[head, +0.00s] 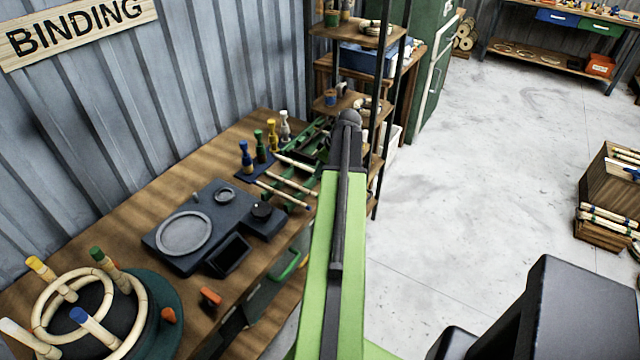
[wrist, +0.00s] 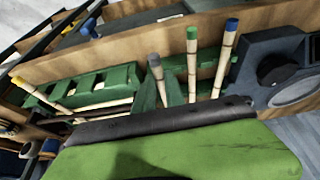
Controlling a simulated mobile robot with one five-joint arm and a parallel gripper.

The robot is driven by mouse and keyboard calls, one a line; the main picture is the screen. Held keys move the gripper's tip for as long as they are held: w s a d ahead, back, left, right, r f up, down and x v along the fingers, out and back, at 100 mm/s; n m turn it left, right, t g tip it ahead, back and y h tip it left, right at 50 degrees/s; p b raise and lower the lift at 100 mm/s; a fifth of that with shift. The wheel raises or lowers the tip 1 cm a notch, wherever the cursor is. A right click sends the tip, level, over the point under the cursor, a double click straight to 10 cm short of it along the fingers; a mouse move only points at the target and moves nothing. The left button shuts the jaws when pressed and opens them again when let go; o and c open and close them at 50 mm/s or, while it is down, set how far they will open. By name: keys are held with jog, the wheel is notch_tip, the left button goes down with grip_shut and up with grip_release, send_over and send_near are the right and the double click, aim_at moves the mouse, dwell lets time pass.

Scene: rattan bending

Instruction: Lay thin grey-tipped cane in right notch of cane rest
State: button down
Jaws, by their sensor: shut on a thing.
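The grey-tipped cane (wrist: 157,76) stands out past the black edge of my arm in the wrist view, grey end up in the picture. Dark green wedge-shaped pieces flank its lower part; I cannot tell whether it touches them. My gripper (head: 348,122) is at the far end of my arm, over the back of the bench, with its fingertips hidden. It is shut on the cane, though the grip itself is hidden. The green cane rest (wrist: 205,87) lies beside the cane, with a green-tipped cane (wrist: 192,62) and a blue-tipped cane (wrist: 229,58) across it. The right notch is not clear to see.
A dark device with a round plate (head: 186,233) stands nearer on the bench (head: 195,304). Coloured bottles (head: 271,136) stand behind the canes. A bending form with rattan rings (head: 108,300) is at front left. A shelf rack (head: 310,65) rises beyond my gripper.

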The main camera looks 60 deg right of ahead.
notch_tip(320, 180, down, 4)
jog(key=b, duration=0.4)
jog(key=shift+f, duration=0.15)
jog(key=shift+r, duration=0.2)
jog(key=shift+f, duration=0.1)
jog(key=c, duration=1.4)
grip_release()
jog(key=shift+s+r+p, duration=0.1)
jog(key=shift+r+p, duration=0.2)
jog(key=shift+r, duration=0.05)
jog(key=p+v, duration=1)
jog(key=v, duration=0.1)
jog(key=shift+r+p, duration=0.25)
jog(key=shift+p, duration=0.05)
jog(key=shift+s, duration=0.1)
